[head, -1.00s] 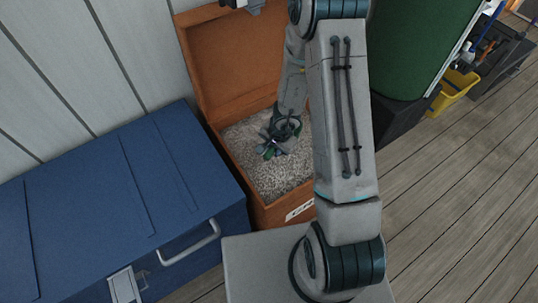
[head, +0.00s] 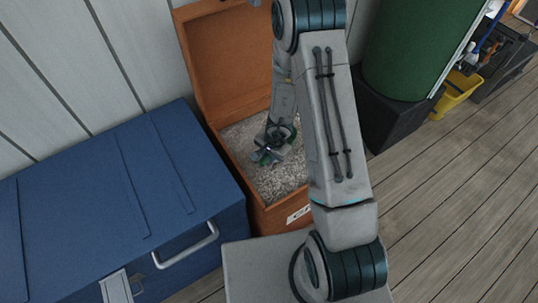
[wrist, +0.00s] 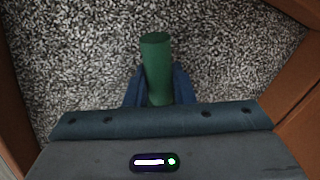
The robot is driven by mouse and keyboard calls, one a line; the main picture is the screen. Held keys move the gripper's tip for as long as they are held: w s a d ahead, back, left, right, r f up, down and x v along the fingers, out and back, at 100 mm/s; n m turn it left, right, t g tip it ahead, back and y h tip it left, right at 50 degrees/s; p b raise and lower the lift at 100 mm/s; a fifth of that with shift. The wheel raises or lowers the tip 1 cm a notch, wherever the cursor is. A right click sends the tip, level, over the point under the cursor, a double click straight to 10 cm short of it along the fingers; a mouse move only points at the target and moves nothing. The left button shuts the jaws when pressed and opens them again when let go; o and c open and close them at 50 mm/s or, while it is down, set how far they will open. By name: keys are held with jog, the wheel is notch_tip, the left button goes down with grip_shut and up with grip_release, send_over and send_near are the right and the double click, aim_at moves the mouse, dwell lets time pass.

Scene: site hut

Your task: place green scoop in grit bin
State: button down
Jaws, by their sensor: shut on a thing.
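The grit bin (head: 217,148) is an open orange-brown box with its lid up against the wall and grey grit inside. My gripper (head: 263,157) is inside the bin's opening, over the grit. In the wrist view my gripper (wrist: 160,95) is shut on the green scoop (wrist: 156,60), with a green cylindrical part sticking out between the blue fingers. Only a little green of the scoop shows in the head view. The rest of the scoop is hidden, and I cannot tell whether it touches the grit.
A blue chest (head: 100,200) with a metal handle stands left of the bin. A dark green drum (head: 415,50) on a black base stands to the right. A yellow bucket (head: 455,92) is farther right. The plank floor at right is clear.

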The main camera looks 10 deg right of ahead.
jog(key=c, duration=1.2)
grip_release()
jog(key=shift+c, duration=0.2)
jog(key=s+a+r+n+y+p, duration=0.1)
jog(key=r+n+p, duration=0.15)
jog(key=r, duration=0.85)
jog(key=s+a+r+n+t+y+p, duration=0.1)
jog(key=s+r+n+p, duration=0.15)
jog(key=r, duration=0.75)
jog(key=s+a+r+n+y+p, duration=0.1)
jog(key=r+p, duration=0.3)
jog(key=r, duration=0.7)
jog(key=s+d+r+n+h, duration=0.1)
jog(key=s+d+r+h, duration=0.1)
jog(key=s+d+r, duration=0.2)
jog(key=s+d+r+n+g+h, duration=0.1)
jog(key=s+d+r, duration=0.3)
jog(key=s, duration=0.5)
jog(key=shift+s+r+n+h, duration=0.15)
jog(key=shift+r+n+h, duration=0.45)
jog(key=shift+r, duration=0.2)
